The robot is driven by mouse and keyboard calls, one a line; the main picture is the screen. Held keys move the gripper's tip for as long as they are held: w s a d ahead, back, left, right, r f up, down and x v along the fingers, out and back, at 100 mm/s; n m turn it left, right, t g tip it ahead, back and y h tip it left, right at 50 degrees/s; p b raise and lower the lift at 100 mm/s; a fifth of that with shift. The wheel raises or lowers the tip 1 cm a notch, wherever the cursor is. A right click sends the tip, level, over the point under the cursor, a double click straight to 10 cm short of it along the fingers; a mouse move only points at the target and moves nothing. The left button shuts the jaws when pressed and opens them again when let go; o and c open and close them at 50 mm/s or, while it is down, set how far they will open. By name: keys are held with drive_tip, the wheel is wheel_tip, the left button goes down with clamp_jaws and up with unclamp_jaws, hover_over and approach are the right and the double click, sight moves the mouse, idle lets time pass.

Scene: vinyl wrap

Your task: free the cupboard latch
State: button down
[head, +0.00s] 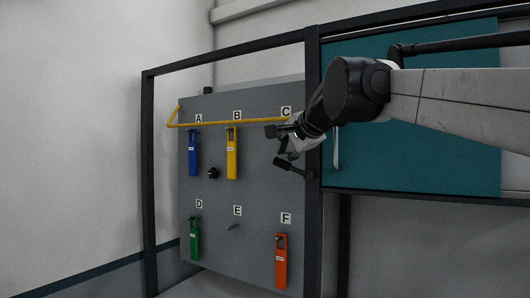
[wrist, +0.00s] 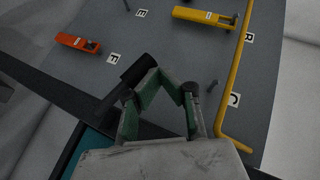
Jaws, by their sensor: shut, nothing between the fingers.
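The teal cupboard door (head: 420,155) is at the right in the head view, with a slim grey handle (head: 337,148) near its left edge. A black lever (head: 294,167) sits beside the dark frame post, possibly the latch; I cannot tell its state. In the wrist view, what looks like its black grip (wrist: 138,69) is close by the left finger; I cannot tell whether they touch. My gripper (head: 284,150) is in front of the grey panel below label C. It also shows in the wrist view (wrist: 157,74), fingers shut and empty.
The grey panel (head: 260,195) holds a blue piece (head: 193,153), yellow piece (head: 232,154), green piece (head: 195,238) and orange piece (head: 281,261). Pegs at C (wrist: 212,85) and E (head: 233,226) are bare.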

drive_tip(key=s+r+p, duration=0.5)
drive_tip(key=s+r, duration=0.1)
drive_tip(key=r, duration=0.1)
drive_tip(key=shift+a+r, duration=0.4)
drive_tip(key=shift+s, duration=0.1)
drive_tip(key=s+d+f+n+g+h+b, duration=0.1)
drive_tip(key=s+f, duration=0.9)
drive_tip(key=f, duration=1.1)
drive_tip(key=s+d+f+n+g+h+b, duration=0.1)
drive_tip(key=s+d+f+n+b, duration=0.5)
drive_tip(key=f, duration=1.5)
drive_tip(key=s+d+f+n+g+h+b, duration=0.2)
drive_tip(key=s+f+b, duration=0.8)
drive_tip(key=f, duration=1)
drive_tip(key=s+d+n+g, duration=0.1)
drive_tip(key=s+d+n, duration=0.1)
drive_tip(key=s, duration=0.2)
drive_tip(key=shift+s+d+f+g, duration=0.15)
drive_tip(key=shift+d+f+g, duration=0.15)
drive_tip(key=shift+f, duration=0.1)
